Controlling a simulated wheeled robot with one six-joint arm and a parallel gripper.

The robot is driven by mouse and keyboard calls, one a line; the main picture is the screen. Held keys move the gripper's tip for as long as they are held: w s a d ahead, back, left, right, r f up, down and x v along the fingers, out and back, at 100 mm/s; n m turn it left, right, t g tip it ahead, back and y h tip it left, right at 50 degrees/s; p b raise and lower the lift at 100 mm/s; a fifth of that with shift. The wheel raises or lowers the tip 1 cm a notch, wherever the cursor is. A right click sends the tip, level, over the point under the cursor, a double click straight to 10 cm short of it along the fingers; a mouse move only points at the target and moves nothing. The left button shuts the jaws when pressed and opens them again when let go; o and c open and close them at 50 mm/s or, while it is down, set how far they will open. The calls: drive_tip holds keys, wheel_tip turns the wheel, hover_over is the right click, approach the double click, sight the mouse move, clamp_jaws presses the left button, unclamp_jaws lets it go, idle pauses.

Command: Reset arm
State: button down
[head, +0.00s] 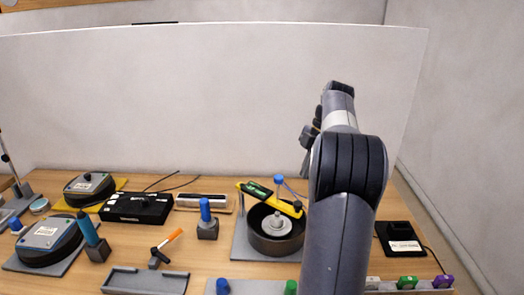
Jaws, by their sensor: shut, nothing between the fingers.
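My arm (338,225) rises from the bottom of the head view, right of centre, and is raised high above the table. My gripper (308,140) shows as a small dark shape at the arm's left side, in front of the white panel. It is shut and empty, well above the table and apart from everything on it. The arm hides part of its wrist.
The wooden table (205,255) is crowded. A dark round bowl (262,242) with a yellow tool (285,205) stands left of my arm. A black box (137,208), two round devices and blue-handled tools lie further left. A white panel (180,100) stands behind.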

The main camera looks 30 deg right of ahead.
sight(295, 203)
drive_tip(key=x, duration=0.9)
drive_tip(key=shift+d+f, duration=0.25)
drive_tip(key=shift+f, duration=0.05)
